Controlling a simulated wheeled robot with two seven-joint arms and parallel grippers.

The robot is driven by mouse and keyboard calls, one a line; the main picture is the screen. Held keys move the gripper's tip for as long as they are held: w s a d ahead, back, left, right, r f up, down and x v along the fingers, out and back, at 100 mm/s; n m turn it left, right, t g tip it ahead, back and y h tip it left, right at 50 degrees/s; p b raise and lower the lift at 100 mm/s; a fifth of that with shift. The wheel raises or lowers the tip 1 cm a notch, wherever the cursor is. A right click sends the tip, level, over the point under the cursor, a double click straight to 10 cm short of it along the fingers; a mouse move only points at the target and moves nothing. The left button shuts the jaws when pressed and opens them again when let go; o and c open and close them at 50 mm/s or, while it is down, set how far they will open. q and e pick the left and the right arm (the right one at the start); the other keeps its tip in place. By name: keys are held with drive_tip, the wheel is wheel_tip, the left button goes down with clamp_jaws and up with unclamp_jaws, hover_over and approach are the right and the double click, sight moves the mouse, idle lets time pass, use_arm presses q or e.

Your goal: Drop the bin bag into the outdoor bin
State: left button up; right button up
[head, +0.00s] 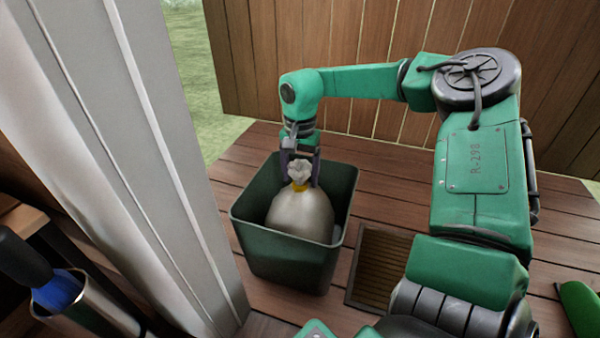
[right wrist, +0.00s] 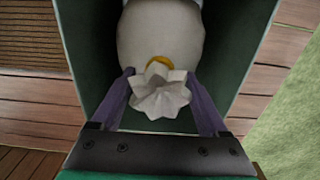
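The bin bag (head: 303,215) is pale and rounded, with a yellow tie and a ruffled top. It is upright inside the dark green outdoor bin (head: 285,262), its top near rim height; whether it touches the bin's floor is hidden. My right gripper (head: 301,172) reaches down over the bin. In the right wrist view its purple fingers (right wrist: 160,90) stand wide apart on either side of the bag's ruffled top (right wrist: 160,98), with gaps beside the tied neck. The bag's body (right wrist: 160,35) lies between the bin walls (right wrist: 245,45). My left gripper is not in view.
A brown slatted mat (head: 382,270) lies right of the bin on the wooden deck (head: 400,185). A plank wall (head: 350,45) stands behind. A grey door frame (head: 150,170) is close on the left. A metal holder with a blue brush (head: 60,290) is at lower left.

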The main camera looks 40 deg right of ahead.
wheel_tip(320, 180, up, 13)
drive_tip(key=p, duration=0.7)
drive_tip(key=shift+p, duration=0.3)
drive_tip(key=shift+r, duration=0.15)
